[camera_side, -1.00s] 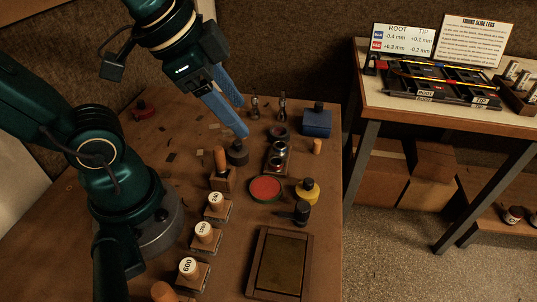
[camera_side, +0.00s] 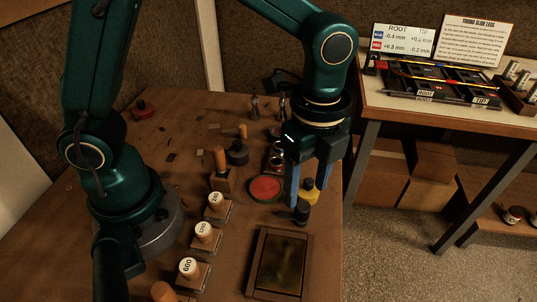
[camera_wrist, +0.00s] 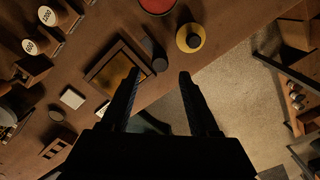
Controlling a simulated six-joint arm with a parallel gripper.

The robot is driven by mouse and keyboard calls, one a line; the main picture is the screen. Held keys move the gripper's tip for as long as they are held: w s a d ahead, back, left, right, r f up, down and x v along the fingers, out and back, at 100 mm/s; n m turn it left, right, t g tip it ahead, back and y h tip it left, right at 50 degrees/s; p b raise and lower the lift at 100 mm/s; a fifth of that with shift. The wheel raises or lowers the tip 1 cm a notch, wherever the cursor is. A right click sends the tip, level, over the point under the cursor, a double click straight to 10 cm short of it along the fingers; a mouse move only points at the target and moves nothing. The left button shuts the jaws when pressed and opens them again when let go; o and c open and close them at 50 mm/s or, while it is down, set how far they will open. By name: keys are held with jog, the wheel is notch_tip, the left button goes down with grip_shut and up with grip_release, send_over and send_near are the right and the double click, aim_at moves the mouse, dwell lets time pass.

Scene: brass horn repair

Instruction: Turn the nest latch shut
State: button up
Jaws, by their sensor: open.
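My gripper (camera_side: 308,195) points down over the right edge of the workbench, beside the yellow jar (camera_side: 309,190) and above the small dark bottle (camera_side: 302,213). Its two blue fingers are apart with nothing between them. In the wrist view the open fingers (camera_wrist: 160,73) stand over the bench edge and floor. A dark slotted fixture (camera_side: 432,82) marked ROOT and TIP lies on the side table, with a red piece (camera_side: 381,64) at its left end. I cannot make out for certain which part is the nest latch or how it is turned.
A wooden-framed tray (camera_side: 280,263), a red disc (camera_side: 265,188) and several numbered knobs (camera_side: 188,266) stand on the bench. The yellow jar (camera_wrist: 190,38) is close ahead in the wrist view. A gap with floor separates bench and side table.

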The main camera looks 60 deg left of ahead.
aim_at(304, 206)
jog(key=shift+f, duration=2.15)
grip_shut()
jog(key=n, duration=0.4)
jog(key=shift+n, duration=0.3)
jog(key=n, duration=0.9)
jog(key=shift+n, duration=2.2)
